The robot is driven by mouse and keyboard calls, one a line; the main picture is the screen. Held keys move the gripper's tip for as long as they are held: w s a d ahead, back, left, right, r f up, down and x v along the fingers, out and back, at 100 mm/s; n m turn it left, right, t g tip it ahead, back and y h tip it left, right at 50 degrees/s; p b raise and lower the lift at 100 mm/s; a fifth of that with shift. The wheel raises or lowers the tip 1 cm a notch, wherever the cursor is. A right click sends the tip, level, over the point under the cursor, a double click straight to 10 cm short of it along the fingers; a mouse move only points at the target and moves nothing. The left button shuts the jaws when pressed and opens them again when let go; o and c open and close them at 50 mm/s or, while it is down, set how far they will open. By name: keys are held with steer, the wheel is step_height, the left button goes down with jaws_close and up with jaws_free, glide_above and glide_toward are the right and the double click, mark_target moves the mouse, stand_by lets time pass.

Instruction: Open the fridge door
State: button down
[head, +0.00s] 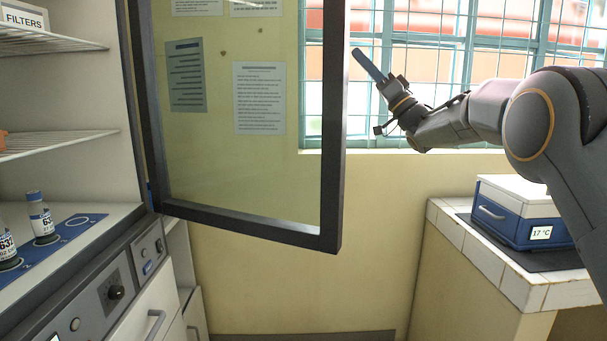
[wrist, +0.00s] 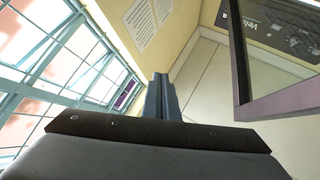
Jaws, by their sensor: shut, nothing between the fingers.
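The fridge door (head: 331,190) is a glass pane in a dark frame. In the head view it stands swung well open, hinged at its left edge beside the cabinet. My gripper (head: 362,58) is to the right of the door's free edge, near its upper part, in front of the window. Its fingers are shut together with nothing between them, and they look apart from the frame. In the wrist view the shut fingers (wrist: 161,98) point ahead, and the door frame (wrist: 241,75) shows to the right with a gap between.
The cabinet's wire shelves (head: 60,143) and a blue pad (head: 75,232) with vials (head: 40,218) are exposed at the left. A blue and white box (head: 520,212) stands on a tiled counter (head: 480,258) at the right. A barred window (head: 450,50) is behind my arm.

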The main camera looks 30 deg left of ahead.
steer(key=d+f+m+t+h+p, duration=0.2)
steer(key=d+f+m+t+h, duration=0.1)
steer(key=f+m+t+h, duration=0.5)
steer(key=d+f+m+t+h+p, duration=0.3)
steer(key=f+m+t+h, duration=0.3)
steer(key=m+h, duration=0.35)
steer(key=s+d+f+m+g+h+p, duration=0.2)
steer(key=s+d+f+g, duration=0.15)
steer(key=s+f, duration=0.5)
steer(key=s+d+f+m+g+h+p, duration=0.1)
steer(key=s+d+f+m+g+h, duration=0.15)
steer(key=s+d+f, duration=0.45)
steer(key=m+t+h+p, duration=0.3)
steer(key=m+p, duration=0.4)
steer(key=p, duration=0.6)
glide_toward(310, 189)
steer(key=b+x, duration=0.4)
steer(key=b, duration=0.1)
steer(key=shift+w+f, duration=0.25)
steer(key=shift+f, duration=0.2)
steer(key=shift+w, duration=0.7)
